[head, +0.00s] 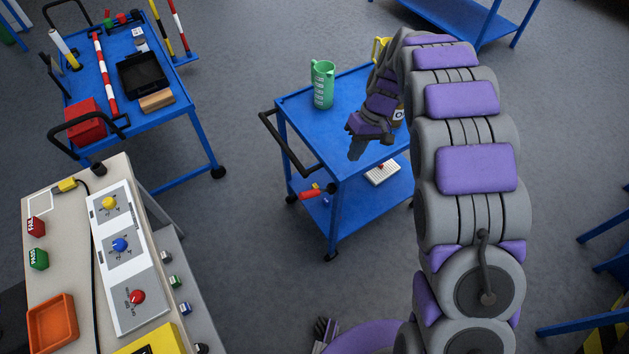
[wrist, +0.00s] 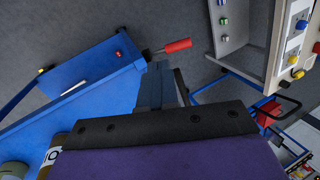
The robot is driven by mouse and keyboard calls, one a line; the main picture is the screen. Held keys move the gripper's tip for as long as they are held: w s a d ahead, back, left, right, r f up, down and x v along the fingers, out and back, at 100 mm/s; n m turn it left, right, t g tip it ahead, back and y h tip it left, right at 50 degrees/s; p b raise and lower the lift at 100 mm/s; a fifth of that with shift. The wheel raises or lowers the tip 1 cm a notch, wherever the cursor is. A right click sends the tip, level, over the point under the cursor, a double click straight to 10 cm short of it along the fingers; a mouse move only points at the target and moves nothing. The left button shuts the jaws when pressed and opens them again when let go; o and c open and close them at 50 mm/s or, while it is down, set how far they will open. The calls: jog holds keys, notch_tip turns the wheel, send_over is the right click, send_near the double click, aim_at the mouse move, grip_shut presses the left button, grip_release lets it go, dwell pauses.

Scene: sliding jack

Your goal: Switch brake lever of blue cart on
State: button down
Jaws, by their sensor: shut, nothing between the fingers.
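The blue cart (head: 345,176) stands in the middle of the head view, and its blue edge also fills the left of the wrist view (wrist: 75,118). Its brake lever (head: 310,194) has a red handle and sticks out to the left near the front leg, below the top. In the wrist view the brake lever (wrist: 178,46) lies just beyond my fingertips, apart from them as far as I can tell.
A green jug (head: 322,85) and a partly hidden yellow mug (head: 380,48) stand on the cart. A black push handle (head: 285,145) is on its left side. A control desk (head: 75,250) stands front left, another loaded blue cart (head: 135,75) behind it. Grey floor between them is clear.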

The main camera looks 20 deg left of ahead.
aim_at(311, 191)
jog(key=w+a+f+n, duration=0.2)
jog(key=a+f, duration=0.3)
jog(key=a, duration=0.1)
jog(key=shift+a+g+y+p, duration=0.3)
jog(key=shift+a+y+p, duration=0.05)
jog(key=shift+y+p, duration=0.1)
jog(key=b+x, duration=0.3)
jog(key=x, duration=1.1)
jog(key=shift+d, duration=0.1)
